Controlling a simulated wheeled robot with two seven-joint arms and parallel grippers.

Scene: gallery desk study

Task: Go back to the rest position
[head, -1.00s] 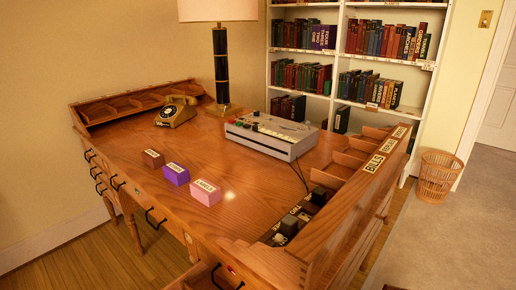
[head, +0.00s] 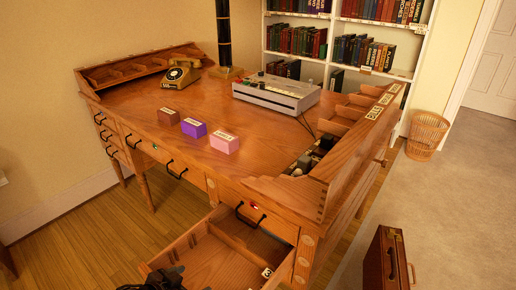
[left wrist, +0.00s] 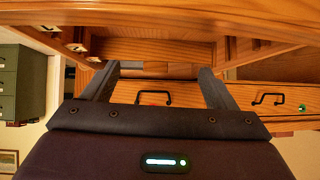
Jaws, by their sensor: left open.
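My left gripper (left wrist: 157,84) is open and empty in the left wrist view, its two dark fingers spread apart. Wooden desk fronts with black handles (left wrist: 268,98) show beyond it. In the head view a black part, likely of my left gripper (head: 155,281), shows at the bottom edge, by the corner of a pulled-out drawer (head: 215,262). The drawer belongs to the wooden desk (head: 150,118). My right gripper is not in view.
On the desk stand brown (head: 168,116), purple (head: 193,129) and pink (head: 224,144) labelled blocks, a telephone (head: 181,74) and a grey machine (head: 277,94). A brown briefcase (head: 384,262) and a wicker basket (head: 427,135) stand on the floor at right.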

